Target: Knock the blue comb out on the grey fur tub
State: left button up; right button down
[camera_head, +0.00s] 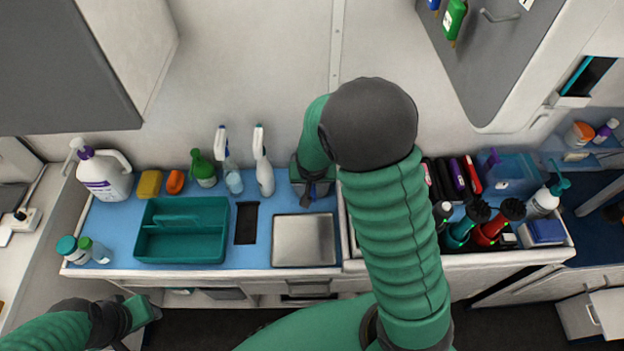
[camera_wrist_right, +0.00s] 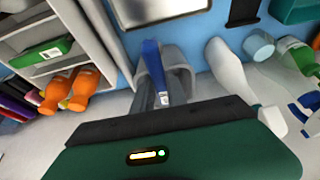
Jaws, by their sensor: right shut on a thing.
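The blue comb (camera_wrist_right: 152,62) stands out beyond my right gripper in the right wrist view. A grey rounded shape, seemingly the grey fur tub (camera_wrist_right: 181,68), is beside and around the comb. Whether they touch I cannot tell. In the head view my right gripper (camera_head: 314,190) points down at the back of the blue counter, shut on the comb; my own arm and hand hide most of the comb and tub there. My left gripper (camera_head: 152,311) is low at the left, in front of the counter; its jaws are not clear.
A steel tray (camera_head: 303,240) lies just in front of my right gripper. A teal caddy (camera_head: 180,230) and spray bottles (camera_head: 264,175) stand to its left. A bin of clippers and brushes (camera_head: 550,250) is at the right. The wall is close behind.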

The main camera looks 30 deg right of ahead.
jog(key=shift+f+b, duration=0.95)
jog(key=shift+b, duration=0.05)
dwell(1.0)
jog(key=shift+r, duration=0.1)
notch_tip(320, 180, up, 6)
jog(key=p, duration=0.5)
jog(key=shift+w, duration=0.1)
dwell(0.5)
